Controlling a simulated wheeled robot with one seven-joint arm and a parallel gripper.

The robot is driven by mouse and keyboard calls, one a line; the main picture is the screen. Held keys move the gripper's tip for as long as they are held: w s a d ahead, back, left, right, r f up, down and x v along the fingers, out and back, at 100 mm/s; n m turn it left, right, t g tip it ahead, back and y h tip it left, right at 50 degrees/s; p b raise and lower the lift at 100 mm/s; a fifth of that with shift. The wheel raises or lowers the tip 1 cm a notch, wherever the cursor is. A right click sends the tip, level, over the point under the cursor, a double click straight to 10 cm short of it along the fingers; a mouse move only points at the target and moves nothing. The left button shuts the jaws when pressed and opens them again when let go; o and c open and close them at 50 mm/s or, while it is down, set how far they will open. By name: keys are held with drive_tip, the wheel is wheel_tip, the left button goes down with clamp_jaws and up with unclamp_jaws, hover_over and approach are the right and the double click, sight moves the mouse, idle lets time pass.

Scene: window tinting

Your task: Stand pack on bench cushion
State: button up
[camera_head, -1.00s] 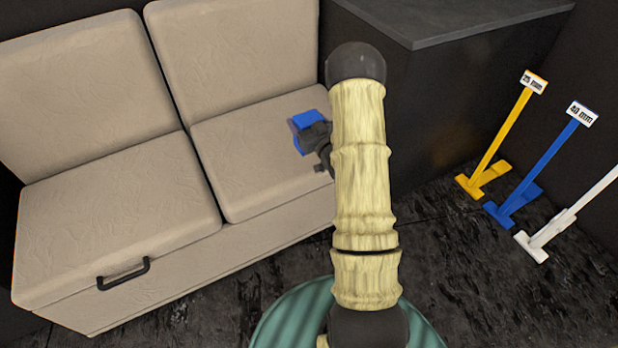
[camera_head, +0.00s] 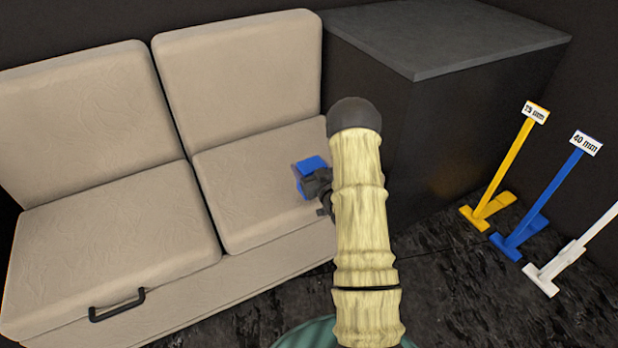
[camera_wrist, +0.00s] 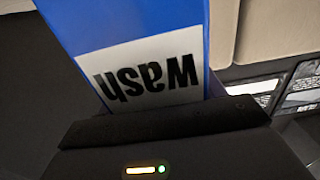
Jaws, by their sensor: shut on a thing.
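A blue pack (camera_head: 311,163) shows at the right part of the bench in the head view. In the wrist view the blue pack (camera_wrist: 130,20) has a white label that reads "wash", upside down in the picture. My gripper (camera_head: 318,184) is shut on the pack, and my arm hides part of it. The beige bench cushion (camera_head: 240,205) lies behind and below the pack in the head view. I cannot tell whether the pack touches the cushion.
A second seat cushion (camera_head: 110,240) with a black handle (camera_head: 117,305) at its front is on the left. A dark cabinet (camera_head: 450,45) stands right of the bench. Yellow (camera_head: 505,170), blue (camera_head: 550,190) and white (camera_head: 570,258) marker stands are on the dark floor at right.

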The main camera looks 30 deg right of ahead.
drive_tip(key=shift+f+b, duration=0.65)
drive_tip(key=shift+f, duration=1.2)
drive_tip(key=shift+f, duration=0.2)
drive_tip(key=o, duration=1.1)
drive_tip(key=shift+c, duration=0.2)
drive_tip(key=shift+r, duration=0.1)
drive_tip(key=shift+r, duration=0.2)
drive_tip(key=s+p, duration=0.2)
drive_tip(key=s, duration=1)
drive_tip(key=shift+d+p, duration=0.2)
drive_tip(key=shift+p, duration=0.15)
